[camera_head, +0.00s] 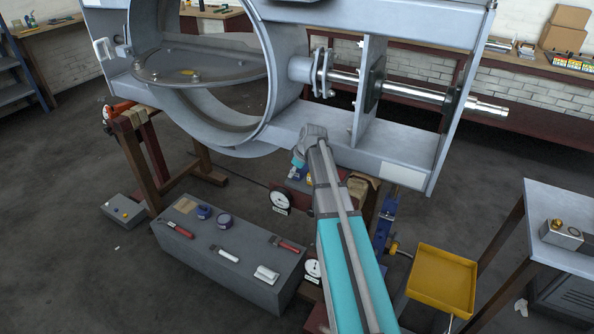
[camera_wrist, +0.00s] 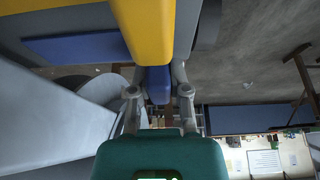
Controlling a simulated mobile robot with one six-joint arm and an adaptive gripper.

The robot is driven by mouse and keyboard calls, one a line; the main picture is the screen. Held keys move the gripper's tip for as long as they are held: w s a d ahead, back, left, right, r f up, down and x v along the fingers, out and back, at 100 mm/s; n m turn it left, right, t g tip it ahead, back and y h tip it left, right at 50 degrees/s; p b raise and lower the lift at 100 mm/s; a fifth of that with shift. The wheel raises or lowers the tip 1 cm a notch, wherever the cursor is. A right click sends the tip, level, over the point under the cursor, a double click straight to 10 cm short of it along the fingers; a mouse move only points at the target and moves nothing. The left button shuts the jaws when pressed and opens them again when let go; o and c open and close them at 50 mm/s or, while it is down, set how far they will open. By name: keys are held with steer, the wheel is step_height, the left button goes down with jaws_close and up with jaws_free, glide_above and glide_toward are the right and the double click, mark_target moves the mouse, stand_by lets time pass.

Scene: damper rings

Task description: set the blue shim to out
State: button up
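In the wrist view the two fingers of my gripper (camera_wrist: 157,78) stand apart. A small blue block (camera_wrist: 158,88) shows between them, with a yellow bar (camera_wrist: 146,28) above it in the picture. I cannot tell whether the fingers touch the blue block or whether it is the blue shim. A wider flat blue piece (camera_wrist: 75,47) lies left of the yellow bar. In the head view my arm reaches up to the lower front beam of the grey damper frame (camera_head: 400,155). My fingertips are hidden there; a bit of blue shows beside the wrist.
A dark box (camera_head: 235,262) below carries brushes, blue rolls and a white cloth. Dial gauges (camera_head: 281,201) stand near my arm. A yellow tray (camera_head: 443,279) and a grey table (camera_head: 560,230) stand at the right. Open floor lies left.

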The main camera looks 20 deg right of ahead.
steer(key=o, duration=0.4)
steer(key=shift+s+a, duration=0.2)
steer(key=shift+a, duration=0.05)
steer(key=shift+o, duration=0.3)
steer(key=shift+d, duration=0.1)
steer(key=shift+r, duration=0.1)
